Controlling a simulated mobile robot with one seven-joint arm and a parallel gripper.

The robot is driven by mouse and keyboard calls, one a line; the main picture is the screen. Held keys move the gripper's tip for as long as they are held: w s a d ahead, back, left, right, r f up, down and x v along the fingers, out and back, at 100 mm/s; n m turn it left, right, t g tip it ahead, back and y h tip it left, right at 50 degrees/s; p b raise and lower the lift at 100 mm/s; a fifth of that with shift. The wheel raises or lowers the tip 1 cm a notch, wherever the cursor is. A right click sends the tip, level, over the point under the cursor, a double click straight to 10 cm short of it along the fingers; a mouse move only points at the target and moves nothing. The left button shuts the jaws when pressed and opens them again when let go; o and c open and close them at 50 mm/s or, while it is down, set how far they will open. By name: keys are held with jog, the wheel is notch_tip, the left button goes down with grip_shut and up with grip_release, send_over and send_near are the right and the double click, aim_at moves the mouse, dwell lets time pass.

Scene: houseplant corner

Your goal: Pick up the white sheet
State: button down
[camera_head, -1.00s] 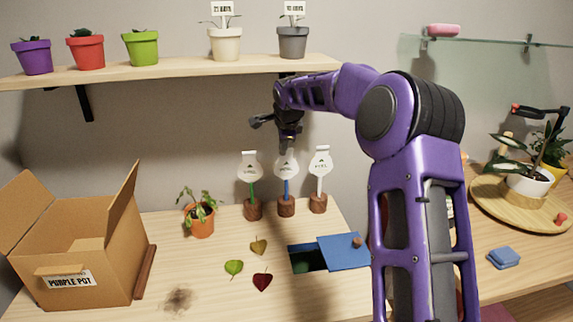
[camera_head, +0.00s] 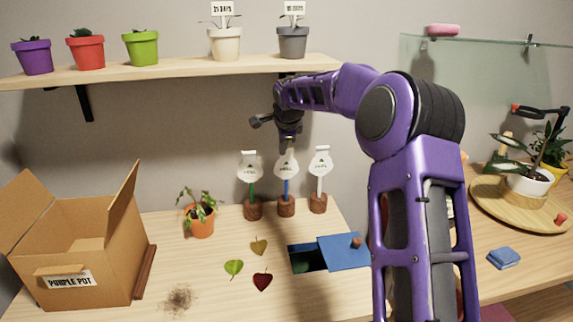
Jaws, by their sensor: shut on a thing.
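Three white sheets with small dark print stand upright on sticks in round wooden bases at the back of the table. The left white sheet (camera_head: 249,168) is on a green stick, the middle white sheet (camera_head: 286,165) on a blue stick, and the right white sheet (camera_head: 321,163) on a white stick. My gripper (camera_head: 288,146) points down at the top of the middle white sheet and is shut on it. The fingers are small and dark here, so the exact grip is hard to see. The blue stick still meets its wooden base (camera_head: 286,206).
An open cardboard box (camera_head: 75,250) stands at the left, near a potted plant (camera_head: 200,215). Leaves lie mid-table, beside an opening with a blue lid (camera_head: 345,252). A shelf (camera_head: 170,72) with several pots hangs above. A blue cloth (camera_head: 504,257) lies at the right.

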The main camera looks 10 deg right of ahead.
dwell(0.4)
jog(key=s+r, duration=0.8)
jog(key=s, duration=0.6)
jog(key=shift+s+r, duration=0.1)
jog(key=shift+s, duration=0.05)
notch_tip(320, 180, up, 10)
jog(key=s+p, duration=0.1)
jog(key=p, duration=0.5)
jog(key=shift+s+p, duration=0.3)
jog(key=shift+s, duration=0.05)
dwell(1.1)
jog(key=shift+f, duration=0.2)
